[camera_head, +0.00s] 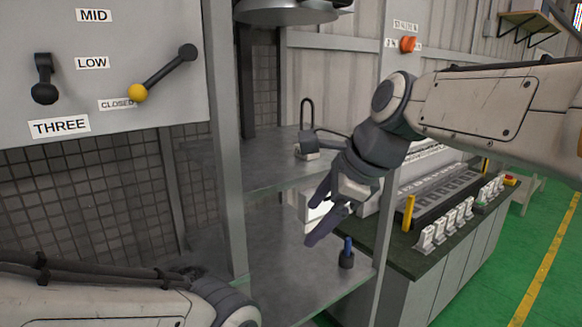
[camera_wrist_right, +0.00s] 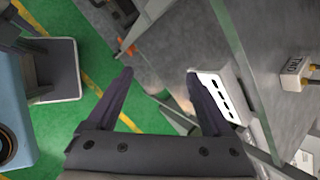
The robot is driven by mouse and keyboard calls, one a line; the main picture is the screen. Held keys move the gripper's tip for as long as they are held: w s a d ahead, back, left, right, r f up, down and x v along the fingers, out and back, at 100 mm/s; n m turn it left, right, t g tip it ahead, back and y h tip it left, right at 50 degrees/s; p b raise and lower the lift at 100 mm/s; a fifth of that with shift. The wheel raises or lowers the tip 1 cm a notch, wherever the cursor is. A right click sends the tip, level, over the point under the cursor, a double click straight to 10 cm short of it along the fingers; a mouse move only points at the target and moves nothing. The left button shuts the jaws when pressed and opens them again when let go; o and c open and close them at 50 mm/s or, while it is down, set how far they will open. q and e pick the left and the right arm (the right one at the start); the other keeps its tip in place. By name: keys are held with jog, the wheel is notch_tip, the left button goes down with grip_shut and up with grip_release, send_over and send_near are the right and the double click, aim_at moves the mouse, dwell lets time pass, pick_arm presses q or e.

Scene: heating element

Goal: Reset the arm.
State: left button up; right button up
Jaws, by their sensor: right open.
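My right arm (camera_head: 500,105) reaches in from the right side of the head view. Its gripper (camera_head: 316,216) points down and left, in front of the grey metal shelves. The gripper is open with nothing between its fingers. In the right wrist view the two dark fingers (camera_wrist_right: 160,76) stand apart, with a white slotted box (camera_wrist_right: 222,95) beyond the right finger. My left arm (camera_head: 90,302) shows at the lower left of the head view; its gripper is out of the picture.
A panel (camera_head: 95,75) with a yellow-knobbed lever (camera_head: 165,75) and a black lever (camera_head: 44,80) stands at the left. A post (camera_head: 228,150) rises beside it. A bench (camera_head: 440,225) with switches stands at the right, and green floor (camera_head: 530,240) lies beyond.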

jog(key=s+f+n+g+h+b, duration=0.3)
jog(key=s+f+n+g+b, duration=0.1)
jog(key=s+f+n, duration=1.7)
notch_tip(320, 180, down, 4)
jog(key=n, duration=0.4)
jog(key=shift+s+d+n+g+h, duration=0.25)
jog(key=shift+n+g+h, duration=0.05)
jog(key=shift+n+h, duration=0.1)
